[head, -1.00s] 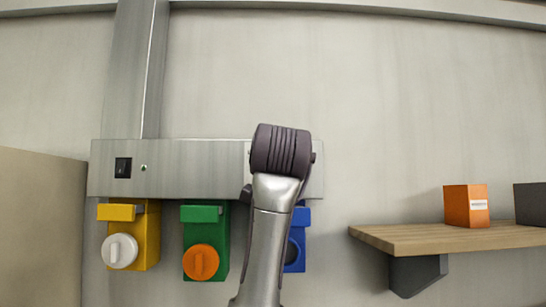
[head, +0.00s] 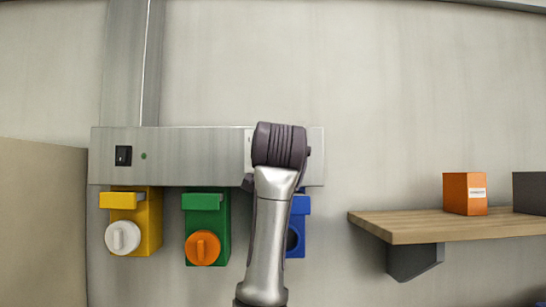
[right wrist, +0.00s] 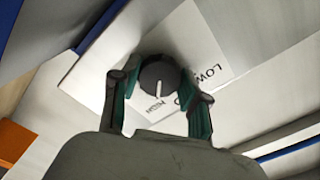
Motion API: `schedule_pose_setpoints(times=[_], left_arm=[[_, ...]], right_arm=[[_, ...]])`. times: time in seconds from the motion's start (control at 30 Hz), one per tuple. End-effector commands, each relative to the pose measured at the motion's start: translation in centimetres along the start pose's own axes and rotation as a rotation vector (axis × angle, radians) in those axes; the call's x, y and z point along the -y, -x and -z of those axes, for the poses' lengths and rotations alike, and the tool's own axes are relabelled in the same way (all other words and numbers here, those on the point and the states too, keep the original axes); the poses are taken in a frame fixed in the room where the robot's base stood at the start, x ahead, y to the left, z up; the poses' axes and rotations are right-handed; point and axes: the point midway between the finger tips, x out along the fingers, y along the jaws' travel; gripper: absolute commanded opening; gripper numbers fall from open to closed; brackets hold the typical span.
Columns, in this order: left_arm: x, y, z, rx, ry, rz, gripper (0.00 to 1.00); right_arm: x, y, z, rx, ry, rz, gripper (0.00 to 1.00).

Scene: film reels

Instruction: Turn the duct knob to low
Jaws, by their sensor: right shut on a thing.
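The duct knob (right wrist: 158,73) is dark and round with a white pointer line, and shows in the right wrist view. Its pointer is directed down the picture toward the HIGH lettering; the LOW lettering is to the right on a white label (right wrist: 196,43). My right gripper (right wrist: 158,92) has a finger on either side of the knob and is shut on it. In the head view my right arm hides the knob and the gripper, in front of the right part of the metal duct panel (head: 205,158). My left gripper is in neither current view.
Under the panel hang a yellow box (head: 148,222) with a white dial, a green box (head: 217,222) with an orange dial, and a blue box (head: 299,225) partly behind my arm. A wooden shelf (head: 430,228) at right holds an orange box (head: 465,193).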

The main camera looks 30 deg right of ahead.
Motion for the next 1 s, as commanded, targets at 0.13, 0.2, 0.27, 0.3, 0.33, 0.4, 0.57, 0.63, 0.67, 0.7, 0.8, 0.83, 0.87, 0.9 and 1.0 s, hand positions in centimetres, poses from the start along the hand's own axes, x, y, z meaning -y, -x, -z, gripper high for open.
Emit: schedule_pose_setpoints(times=[0.13,0.2,0.27,0.3,0.33,0.4,0.57,0.63,0.67,0.7,0.8,0.83,0.87,0.9,1.0], left_arm=[[0.1,-0.1,0.2,-0.003,0.000,0.001,0.00],[0.1,-0.1,0.3,-0.005,0.000,0.001,0.00],[0.1,-0.2,0.4,-0.006,0.000,0.001,0.00],[0.1,-0.2,0.4,-0.007,0.000,0.001,0.00],[0.1,-0.3,0.4,-0.007,0.000,0.001,0.00],[0.1,-0.4,0.4,-0.008,0.000,0.001,0.00],[0.1,-0.9,0.4,-0.008,0.000,0.002,0.00],[0.1,-1.1,0.4,-0.008,0.000,0.002,0.00],[0.1,-1.2,0.4,-0.008,-0.001,0.002,0.00],[0.1,-1.3,0.4,-0.008,-0.001,0.002,0.00],[0.1,-1.7,0.4,-0.008,0.000,0.002,0.00],[0.1,-1.8,0.4,-0.008,-0.001,0.002,0.00],[0.1,-1.9,0.3,-0.008,-0.001,0.002,0.00],[0.1,-2.0,0.3,-0.008,-0.001,0.002,0.00],[0.1,-2.3,0.3,-0.008,-0.001,0.002,0.00]], right_arm=[[-0.1,0.0,-0.1,0.001,0.004,-0.002,0.10],[-0.1,0.0,-0.1,0.001,0.013,-0.002,0.10],[-0.1,0.0,-0.1,0.001,0.028,-0.002,0.10],[-0.1,0.0,-0.1,0.001,0.040,-0.002,0.10],[-0.1,0.0,-0.1,0.000,0.050,-0.002,0.10],[-0.1,0.0,-0.1,0.000,0.084,-0.002,0.10],[-0.2,0.0,-0.1,0.000,0.194,-0.003,0.10],[-0.2,0.0,-0.1,0.000,0.254,-0.003,0.10],[-0.2,0.0,-0.1,0.000,0.281,-0.003,0.10],[-0.2,0.0,-0.1,0.000,0.319,-0.003,0.10],[-0.3,0.0,-0.1,0.001,0.413,-0.003,0.10],[-0.3,0.0,-0.1,0.001,0.443,-0.003,0.10],[-0.3,0.0,-0.1,0.002,0.472,-0.004,0.10],[-0.3,0.0,-0.1,0.001,0.510,-0.004,0.10],[-0.3,0.0,-0.1,0.001,0.605,-0.004,0.10]])
